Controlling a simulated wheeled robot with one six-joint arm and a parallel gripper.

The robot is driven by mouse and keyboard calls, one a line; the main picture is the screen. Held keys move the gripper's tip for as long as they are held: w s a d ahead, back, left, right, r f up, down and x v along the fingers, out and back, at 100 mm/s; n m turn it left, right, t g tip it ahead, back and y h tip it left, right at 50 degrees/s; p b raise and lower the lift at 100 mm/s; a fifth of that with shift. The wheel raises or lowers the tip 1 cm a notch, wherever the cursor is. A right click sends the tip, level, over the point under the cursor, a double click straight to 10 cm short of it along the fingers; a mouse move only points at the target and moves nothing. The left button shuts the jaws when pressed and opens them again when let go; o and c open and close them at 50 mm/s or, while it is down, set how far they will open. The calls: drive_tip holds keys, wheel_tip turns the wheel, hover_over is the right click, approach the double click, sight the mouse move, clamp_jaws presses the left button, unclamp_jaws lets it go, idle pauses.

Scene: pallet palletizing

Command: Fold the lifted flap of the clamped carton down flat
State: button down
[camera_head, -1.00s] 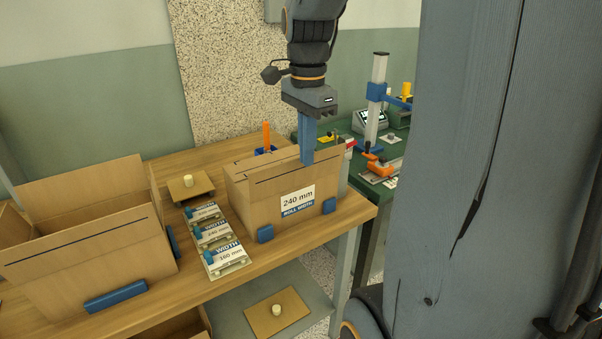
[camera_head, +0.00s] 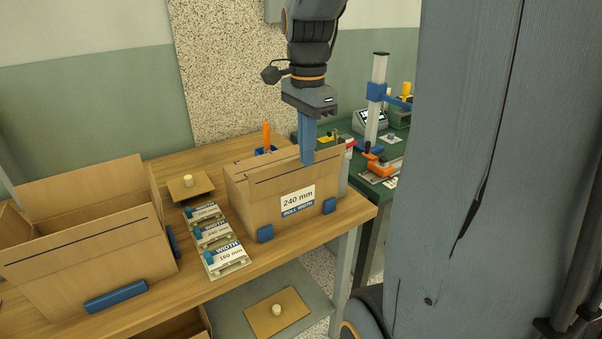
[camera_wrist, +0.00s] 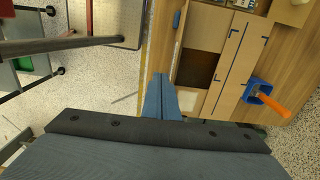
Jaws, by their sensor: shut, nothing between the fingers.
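The carton (camera_head: 262,207) stands on the wooden bench between blue clamp blocks (camera_head: 265,233), with a "240 mm roll width" label on its front. The fingers (camera_wrist: 159,76) also show in the wrist view, near the carton's edge; contact cannot be told.
A larger open carton (camera_head: 75,270) stands at the left. Width plates (camera_head: 224,256) lie between the cartons. An orange-handled tool (camera_head: 266,135) stands in a blue holder behind the carton. A green table (camera_head: 375,186) with a measuring stand is at the right. A grey-blue post blocks the far right.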

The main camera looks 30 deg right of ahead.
drive_tip(key=shift+w+p, duration=0.3)
drive_tip(key=shift+w, duration=2.2)
drive_tip(key=shift+w+a+f, duration=0.1)
drive_tip(key=shift+w+f, duration=0.2)
drive_tip(key=shift+w, duration=0.5)
